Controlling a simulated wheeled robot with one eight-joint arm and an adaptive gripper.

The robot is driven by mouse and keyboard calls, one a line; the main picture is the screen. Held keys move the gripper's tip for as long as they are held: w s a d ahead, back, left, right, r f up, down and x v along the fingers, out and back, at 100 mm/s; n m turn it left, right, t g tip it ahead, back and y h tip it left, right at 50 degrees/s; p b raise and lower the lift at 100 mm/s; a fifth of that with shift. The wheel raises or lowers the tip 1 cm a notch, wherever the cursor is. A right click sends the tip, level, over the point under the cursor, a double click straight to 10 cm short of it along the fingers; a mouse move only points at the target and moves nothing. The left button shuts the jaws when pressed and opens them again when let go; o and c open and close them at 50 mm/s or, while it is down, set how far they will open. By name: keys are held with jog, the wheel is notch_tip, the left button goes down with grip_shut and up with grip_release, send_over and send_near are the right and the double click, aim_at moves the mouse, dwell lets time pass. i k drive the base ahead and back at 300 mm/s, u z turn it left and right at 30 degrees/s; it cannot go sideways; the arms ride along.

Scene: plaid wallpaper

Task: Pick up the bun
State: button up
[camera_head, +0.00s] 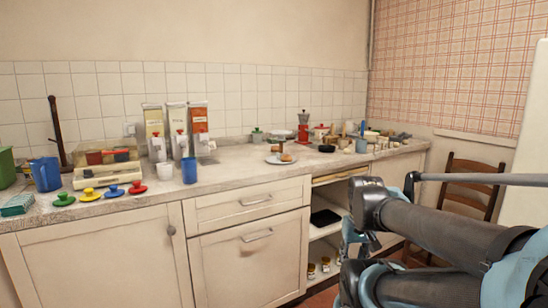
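A small round brown bun (286,157) sits on a pale plate (270,161) on the counter, near its front edge, just right of the middle of the view. A second small brown item lies close by it on the plate; it is too small to tell what it is. My arm comes in from the right edge. My gripper (352,238) seems to be the light blue part hanging below the arm's end, in front of the open shelf, lower than the counter top and apart from the bun. Its fingers are too unclear to tell whether they are open.
The counter (235,170) has free room left of the plate. A blue cup (189,170), dispensers (177,130) and coloured lids (88,195) stand further left. A red moka pot (304,127) and several small kitchen items crowd the right. A wooden chair (470,180) stands at the right.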

aim_at(275, 149)
jog(key=k, duration=0.75)
jog(key=z, duration=0.5)
jog(key=i, duration=2.1)
jog(key=u, duration=0.55)
